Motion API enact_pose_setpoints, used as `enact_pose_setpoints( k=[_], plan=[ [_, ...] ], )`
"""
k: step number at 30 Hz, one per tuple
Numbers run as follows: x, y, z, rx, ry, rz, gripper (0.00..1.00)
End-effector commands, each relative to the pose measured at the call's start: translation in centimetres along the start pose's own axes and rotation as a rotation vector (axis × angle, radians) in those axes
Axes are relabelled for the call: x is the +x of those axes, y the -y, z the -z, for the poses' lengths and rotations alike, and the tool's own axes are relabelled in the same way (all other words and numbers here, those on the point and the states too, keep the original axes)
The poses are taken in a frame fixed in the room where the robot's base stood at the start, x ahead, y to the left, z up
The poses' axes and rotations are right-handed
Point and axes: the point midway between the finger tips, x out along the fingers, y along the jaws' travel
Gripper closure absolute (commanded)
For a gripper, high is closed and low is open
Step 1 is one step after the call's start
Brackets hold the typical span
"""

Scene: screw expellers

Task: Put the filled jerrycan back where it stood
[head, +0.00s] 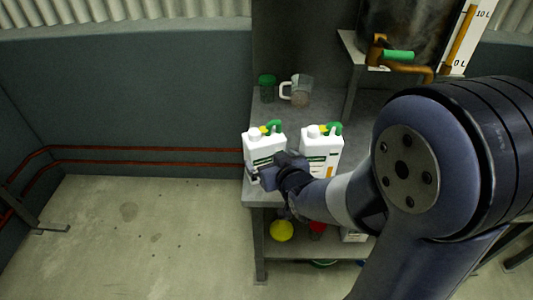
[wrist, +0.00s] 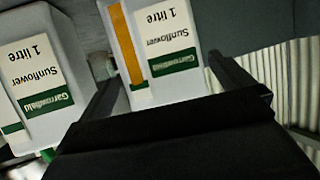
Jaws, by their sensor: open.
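Two white jerrycans with green handles stand upright, side by side, on the grey bench (head: 259,197). The left jerrycan (head: 262,145) has an orange, filled-looking level strip in the wrist view (wrist: 170,45), which is upside down. My gripper (head: 262,174) is open at the front of this left can, with its fingers on either side of it. I cannot tell whether a finger touches it. The other jerrycan (head: 325,147) is apart from my gripper. It shows at the left of the wrist view (wrist: 40,75), with no orange strip visible there.
A dark green-lidded jar (head: 267,88) and a clear mug (head: 298,91) stand behind the cans. A tank with a green-handled tap (head: 398,55) is at the back right. A yellow ball-like thing (head: 281,230) is on the lower shelf.

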Motion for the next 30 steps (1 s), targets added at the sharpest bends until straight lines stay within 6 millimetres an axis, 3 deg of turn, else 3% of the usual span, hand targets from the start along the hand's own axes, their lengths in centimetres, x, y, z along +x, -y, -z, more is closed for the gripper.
enact_pose_setpoints(
  k=[6,12,30],
  plan=[
    [-3.6,0.0,0.2,-0.001,-0.003,-0.001,0.00],
    [-5.3,0.0,0.1,0.001,-0.001,-0.001,0.00],
    [-5.8,0.0,0.0,0.000,0.000,0.000,0.00]
  ],
)
